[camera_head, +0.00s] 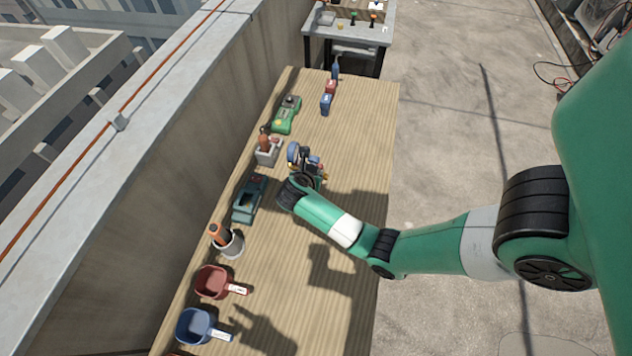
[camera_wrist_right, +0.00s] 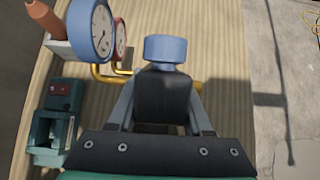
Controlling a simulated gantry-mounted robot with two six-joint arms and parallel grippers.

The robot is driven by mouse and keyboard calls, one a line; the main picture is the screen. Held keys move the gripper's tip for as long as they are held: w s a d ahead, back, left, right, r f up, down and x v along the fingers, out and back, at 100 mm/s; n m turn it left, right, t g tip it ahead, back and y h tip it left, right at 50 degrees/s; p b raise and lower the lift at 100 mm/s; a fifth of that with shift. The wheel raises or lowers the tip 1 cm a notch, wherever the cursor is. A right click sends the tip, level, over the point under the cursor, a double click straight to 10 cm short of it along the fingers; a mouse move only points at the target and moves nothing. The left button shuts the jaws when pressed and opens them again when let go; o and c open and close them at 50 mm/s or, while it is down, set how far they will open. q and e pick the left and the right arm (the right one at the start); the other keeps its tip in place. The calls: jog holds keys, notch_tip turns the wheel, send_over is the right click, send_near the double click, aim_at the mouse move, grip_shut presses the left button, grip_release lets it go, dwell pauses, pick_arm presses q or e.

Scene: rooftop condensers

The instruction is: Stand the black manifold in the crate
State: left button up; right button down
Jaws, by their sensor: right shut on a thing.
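The black manifold (camera_wrist_right: 163,95) has a blue knob on top, a blue-rimmed gauge, a red-rimmed gauge and brass pipes. My right gripper (camera_wrist_right: 160,122) is shut on its black body, between the two fingers. In the head view, the manifold (camera_head: 294,152) is over the middle of the wooden table, partly hidden by my right gripper (camera_head: 304,172). I cannot tell its exact height above the table. A small grey open box (camera_head: 267,156), the likeliest crate, stands left of the manifold with brown-orange things in it. It also shows in the right wrist view (camera_wrist_right: 60,47). My left gripper is out of view.
Along the table's left side are a green device (camera_head: 286,114), a teal device (camera_head: 247,204), a grey cup (camera_head: 231,245) with an orange-handled tool, a red pot (camera_head: 211,283) and a blue pot (camera_head: 193,327). A blue box (camera_head: 326,105) stands farther back. The table's right part is clear.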

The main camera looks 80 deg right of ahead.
jog(key=shift+w+d+f, duration=0.35)
jog(key=shift+d+f, duration=0.15)
jog(key=shift+d, duration=0.05)
jog(key=shift+d+f, duration=0.1)
jog(key=shift+f, duration=0.1)
jog(key=shift+w+d+f+b, duration=0.1)
jog(key=shift+f+b, duration=0.75)
jog(key=shift+f, duration=0.8)
jog(key=shift+f, duration=0.1)
jog(key=shift+c, duration=1.6)
grip_release()
jog(key=shift+f, duration=0.1)
jog(key=shift+r, duration=0.3)
jog(key=p+v, duration=0.3)
jog(key=v, duration=0.8)
jog(key=shift+a+r, duration=0.2)
jog(key=shift+a, duration=0.15)
